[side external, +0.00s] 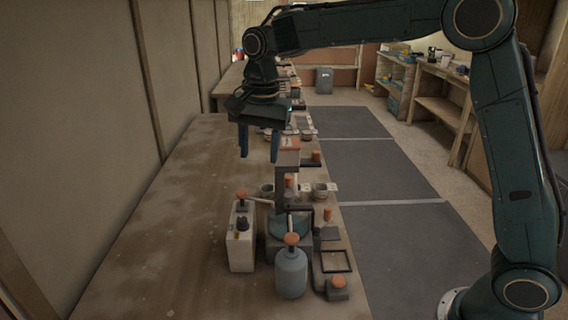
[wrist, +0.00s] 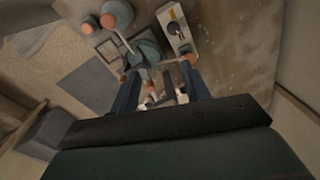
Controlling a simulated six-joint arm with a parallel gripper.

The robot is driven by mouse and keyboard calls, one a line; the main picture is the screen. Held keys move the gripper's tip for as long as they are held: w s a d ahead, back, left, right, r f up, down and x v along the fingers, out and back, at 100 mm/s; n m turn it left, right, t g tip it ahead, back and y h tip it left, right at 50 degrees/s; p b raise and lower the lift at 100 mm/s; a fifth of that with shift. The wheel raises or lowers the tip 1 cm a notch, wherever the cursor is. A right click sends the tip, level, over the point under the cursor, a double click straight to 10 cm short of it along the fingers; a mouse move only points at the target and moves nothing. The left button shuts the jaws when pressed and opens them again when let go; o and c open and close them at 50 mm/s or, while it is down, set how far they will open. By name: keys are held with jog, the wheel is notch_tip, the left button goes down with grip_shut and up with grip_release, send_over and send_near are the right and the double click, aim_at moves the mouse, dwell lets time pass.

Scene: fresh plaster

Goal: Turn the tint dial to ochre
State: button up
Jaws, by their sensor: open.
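A white box (side external: 241,254) stands on the bench with a dark round knob (side external: 243,224) on its top, which looks like the tint dial. No setting or ochre mark is legible. An orange knob (side external: 241,194) sits at the box's far end. The box (wrist: 177,36) also shows at the top of the wrist view, with its small dark knob (wrist: 173,27). My gripper (side external: 259,157) is open and empty, pointing down above the bench, higher than the box and beyond it. Its two blue fingers (wrist: 160,72) reach toward the tools in the wrist view, touching nothing visible.
A grey-blue bottle with an orange top (side external: 291,272) stands right of the box, beside a round teal vessel (side external: 289,226). Cups, a post and an orange-knobbed lever (side external: 337,284) crowd the bench's right edge. The left half of the bench (side external: 165,225) is clear up to the wall.

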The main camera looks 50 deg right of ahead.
jog(key=m, duration=0.2)
send_over(242, 219)
jog(key=shift+g, duration=0.4)
notch_tip(242, 219, down, 5)
jog(key=shift+r, duration=0.2)
jog(key=shift+f, duration=0.15)
notch_tip(242, 219, down, 14)
jog(key=shift+r, duration=0.25)
jog(key=c, duration=1)
